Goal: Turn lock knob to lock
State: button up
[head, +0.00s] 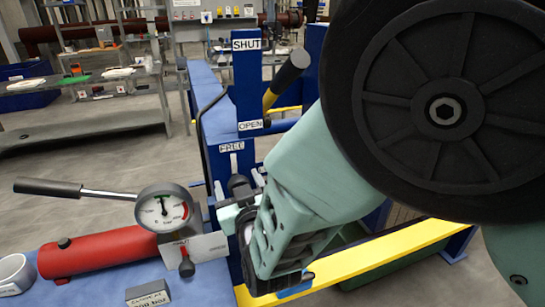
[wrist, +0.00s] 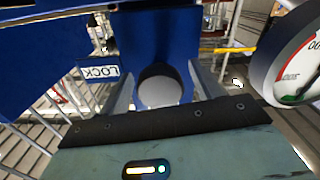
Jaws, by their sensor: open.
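The lock knob shows in the wrist view as a round grey end (wrist: 160,86) in front of a blue plate. A white LOCK label (wrist: 98,72) is to its left. In the head view the dark knob (head: 238,186) is below the FREE label (head: 231,147) on the blue post. My gripper (wrist: 162,72) is open, with one finger on each side of the knob. I cannot tell whether the fingers touch it. In the head view my gripper (head: 241,198) is at the post, and my arm hides the lower part of it.
A pressure gauge (head: 163,210) with a red cylinder (head: 95,252) and pump handle (head: 48,188) stands left of the gripper; it also shows close in the wrist view (wrist: 297,62). A lever (head: 286,82) is beside the SHUT and OPEN labels. A yellow rail (head: 375,262) runs right.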

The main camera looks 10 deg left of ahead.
jog(key=c, duration=1)
jog(key=shift+f+b, duration=0.1)
jog(key=shift+b, duration=0.5)
jog(key=m+b, duration=0.3)
jog(key=b, duration=0.1)
jog(key=shift+f+b, duration=0.2)
jog(key=shift+b, duration=0.15)
jog(key=m+b, duration=0.6)
jog(key=b, duration=0.3)
jog(key=m+b, duration=0.5)
jog(key=b, duration=0.2)
jog(key=shift+m+b, duration=0.35)
jog(key=shift+m, duration=0.05)
jog(key=m+b, duration=0.1)
jog(key=b, duration=0.1)
jog(key=m+b, duration=0.1)
jog(key=m, duration=0.1)
jog(key=shift+r+b, duration=0.25)
jog(key=shift+b, duration=0.1)
